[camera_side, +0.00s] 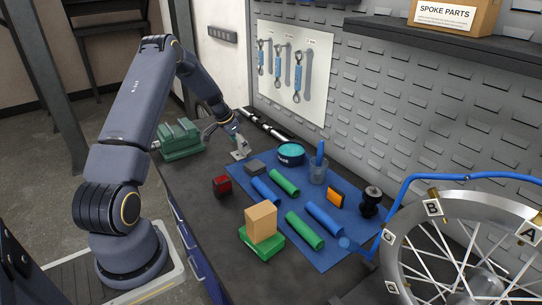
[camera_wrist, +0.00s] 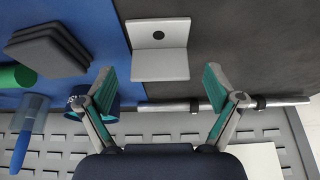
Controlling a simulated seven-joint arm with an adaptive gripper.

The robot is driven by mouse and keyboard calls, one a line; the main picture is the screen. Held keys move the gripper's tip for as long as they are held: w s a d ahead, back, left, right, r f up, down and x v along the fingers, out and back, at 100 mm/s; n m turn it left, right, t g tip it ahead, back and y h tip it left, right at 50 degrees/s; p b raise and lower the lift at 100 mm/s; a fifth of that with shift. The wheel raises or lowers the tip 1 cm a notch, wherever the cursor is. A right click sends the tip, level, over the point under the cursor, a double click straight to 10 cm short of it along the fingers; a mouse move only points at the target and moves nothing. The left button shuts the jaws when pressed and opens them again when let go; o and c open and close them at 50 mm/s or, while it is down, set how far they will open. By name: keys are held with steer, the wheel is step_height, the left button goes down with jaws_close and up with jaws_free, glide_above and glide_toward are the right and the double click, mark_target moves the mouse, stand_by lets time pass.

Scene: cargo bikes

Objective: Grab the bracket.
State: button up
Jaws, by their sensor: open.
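The bracket (camera_wrist: 160,66) is a light grey L-shaped metal piece with a dark round hole in one face. In the wrist view it lies at the edge of the blue mat, beside the dark bench top. In the side view the bracket (camera_side: 239,153) shows small at the mat's far left corner, partly hidden by my gripper (camera_side: 231,137). In the wrist view my gripper (camera_wrist: 160,84) is open and empty, its green-padded fingers spread wider than the bracket. The bracket appears just beyond the fingertips, roughly centred between them. I cannot tell whether they touch it.
Dark grey flat pads (camera_wrist: 48,50) and a teal-and-blue round roll (camera_side: 291,154) are near the bracket. A silver-and-black rod (camera_side: 266,126) lies by the wall. A green vise (camera_side: 180,139) stands left. Tubes, a cup (camera_side: 318,171) and boxes occupy the mat.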

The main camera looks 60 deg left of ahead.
steer(key=shift+x, duration=0.9)
steer(key=shift+c, duration=0.3)
steer(key=c, duration=1.3)
steer(key=shift+r, duration=0.15)
